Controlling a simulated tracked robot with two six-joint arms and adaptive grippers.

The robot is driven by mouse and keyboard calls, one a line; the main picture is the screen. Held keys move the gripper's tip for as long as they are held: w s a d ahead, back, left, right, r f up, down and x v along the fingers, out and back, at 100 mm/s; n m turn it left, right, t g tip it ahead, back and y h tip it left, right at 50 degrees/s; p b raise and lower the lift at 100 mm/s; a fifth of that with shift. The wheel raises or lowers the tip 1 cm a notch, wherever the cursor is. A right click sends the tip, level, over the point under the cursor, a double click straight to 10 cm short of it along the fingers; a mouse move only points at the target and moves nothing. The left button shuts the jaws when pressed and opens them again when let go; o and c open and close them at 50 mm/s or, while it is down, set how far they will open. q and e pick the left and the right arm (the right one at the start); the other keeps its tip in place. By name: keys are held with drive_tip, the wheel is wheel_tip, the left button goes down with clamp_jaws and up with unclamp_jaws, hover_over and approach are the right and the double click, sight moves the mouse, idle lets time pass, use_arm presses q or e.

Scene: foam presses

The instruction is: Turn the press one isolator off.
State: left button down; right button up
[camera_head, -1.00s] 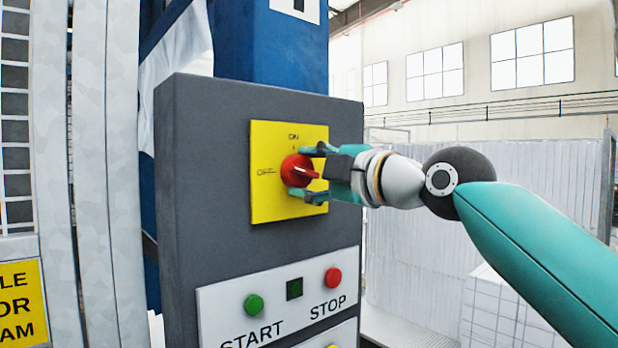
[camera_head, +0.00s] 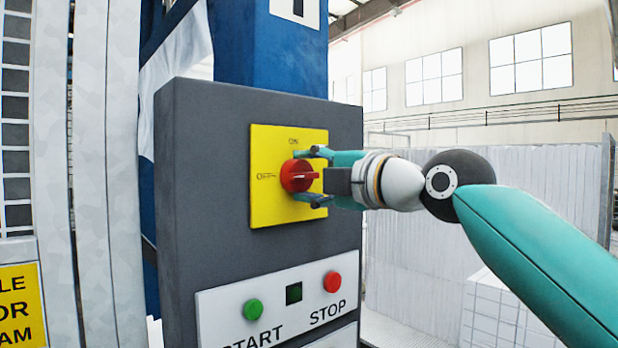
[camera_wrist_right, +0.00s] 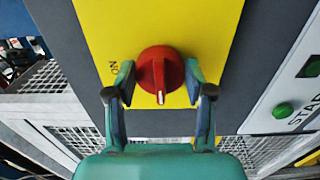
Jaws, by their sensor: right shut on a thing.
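The isolator is a red rotary knob (camera_head: 297,175) on a yellow plate (camera_head: 268,205), with ON marked at the top and a label, probably OFF, at the left. My right gripper (camera_head: 312,176) reaches in from the right and is shut on the knob, one finger above and one below. In the right wrist view the fingers (camera_wrist_right: 160,76) flank the red knob (camera_wrist_right: 158,65). Its white mark points toward my gripper, which is rightward in the head view, away from the left label. My left gripper is not in view.
Below the plate, the grey box (camera_head: 200,190) carries a green START button (camera_head: 253,308), a dark square (camera_head: 294,293) and a red STOP button (camera_head: 332,281). A blue column (camera_head: 270,50) stands behind. Pale fence posts (camera_head: 112,170) are at the left.

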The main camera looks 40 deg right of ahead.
drive_tip(key=o, duration=0.8)
drive_tip(key=shift+w+a+f, duration=0.1)
drive_tip(key=shift+f, duration=0.2)
drive_tip(key=o, duration=0.4)
drive_tip(key=shift+r, duration=0.15)
drive_tip(key=shift+c, duration=0.2)
drive_tip(key=s+d, duration=0.1)
drive_tip(key=s, duration=1.1)
